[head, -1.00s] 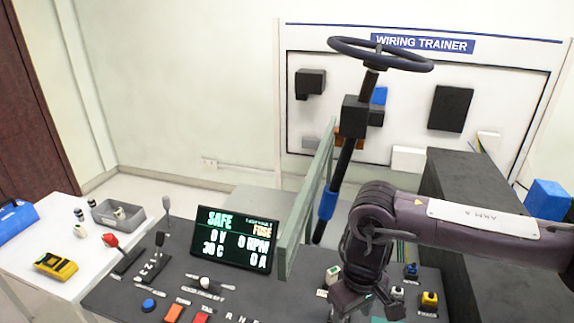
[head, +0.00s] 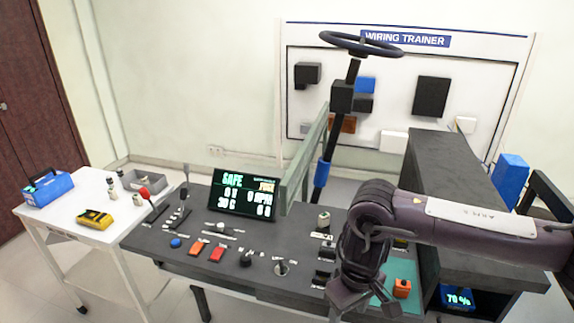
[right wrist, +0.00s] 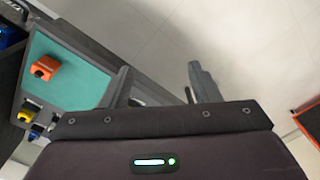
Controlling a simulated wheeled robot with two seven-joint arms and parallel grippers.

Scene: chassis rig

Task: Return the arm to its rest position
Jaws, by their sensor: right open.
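My right arm (head: 465,225), dark purple with a white label, reaches in from the right in the head view. Its elbow-like bend hangs over the front right of the dark console (head: 262,268). My left gripper is in neither view.
An orange block (head: 402,288) sits on a teal mat (right wrist: 85,65) near the arm. A steering wheel (head: 360,43) on a column and a lit display (head: 245,192) stand behind. A white table (head: 75,205) holds a blue toolbox (head: 47,188). Open floor lies in front.

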